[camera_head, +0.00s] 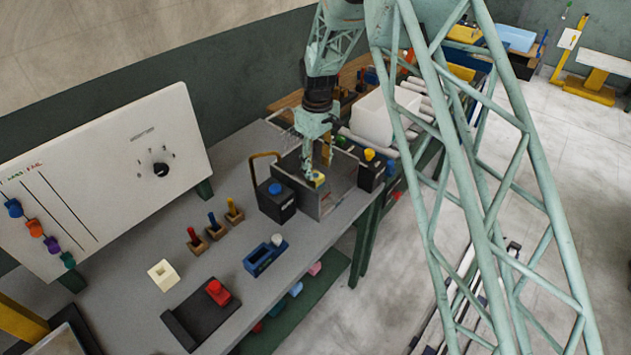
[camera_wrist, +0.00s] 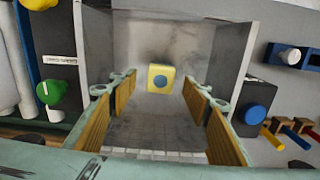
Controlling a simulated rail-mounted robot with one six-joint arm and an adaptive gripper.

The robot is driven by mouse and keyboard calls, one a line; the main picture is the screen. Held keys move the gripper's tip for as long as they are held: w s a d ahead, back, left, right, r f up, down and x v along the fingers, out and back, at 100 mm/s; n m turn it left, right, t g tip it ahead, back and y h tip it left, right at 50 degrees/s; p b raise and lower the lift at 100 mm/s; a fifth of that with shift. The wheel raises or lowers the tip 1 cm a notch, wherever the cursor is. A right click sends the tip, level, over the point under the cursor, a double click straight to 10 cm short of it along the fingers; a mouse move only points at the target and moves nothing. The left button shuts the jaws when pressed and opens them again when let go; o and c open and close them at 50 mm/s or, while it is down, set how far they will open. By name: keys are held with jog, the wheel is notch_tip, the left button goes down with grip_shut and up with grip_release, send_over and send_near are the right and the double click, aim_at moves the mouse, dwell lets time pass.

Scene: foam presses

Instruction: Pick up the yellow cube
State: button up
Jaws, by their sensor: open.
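The yellow cube (camera_wrist: 152,86) has a blue round spot on its face. It sits inside an open-topped metal press box (camera_wrist: 97,50) with grey walls, near the middle of the wrist view. In the head view the cube (camera_head: 319,180) shows small inside the box (camera_head: 343,182), just below my gripper (camera_head: 318,162). My gripper (camera_wrist: 160,99) is open in the wrist view, with its gold-padded fingers apart on either side of the view and the cube beyond and between their tips. Nothing is held. The exact gap between fingertips and cube is unclear.
Black button boxes flank the press, one with a blue button (camera_head: 275,188), one with a yellow button (camera_head: 369,155). A green knob (camera_wrist: 49,92) stands left in the wrist view. A white bin (camera_head: 385,118) is behind. Pegs, a blue tray (camera_head: 264,257) and a cream block (camera_head: 163,275) lie on the bench.

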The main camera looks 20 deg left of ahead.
aim_at(317, 176)
jog(key=shift+s+f, duration=0.1)
jog(key=shift+f, duration=2.5)
jog(key=c, duration=0.8)
